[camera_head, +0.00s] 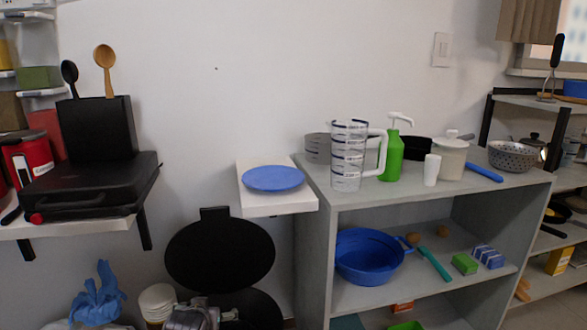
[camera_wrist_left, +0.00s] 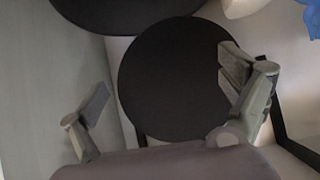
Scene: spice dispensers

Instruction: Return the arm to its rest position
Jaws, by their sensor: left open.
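My left gripper (camera_wrist_left: 165,85) shows in the left wrist view with its two grey fingers spread wide apart and nothing between them. A black round disc (camera_wrist_left: 170,70) lies beyond the fingers, and I cannot tell the gap between them. In the head view, a grey metallic part at the bottom edge (camera_head: 190,317) looks like my left gripper, partly cut off, beside the black discs. My right gripper is in neither view.
A grey shelf unit (camera_head: 325,270) stands to the right, with a measuring cup (camera_head: 348,155) and green bottle (camera_head: 391,155) on top. A blue plate (camera_head: 273,178) sits on a small white shelf. Stacked cups (camera_head: 157,300) and blue gloves (camera_head: 98,297) are lower left.

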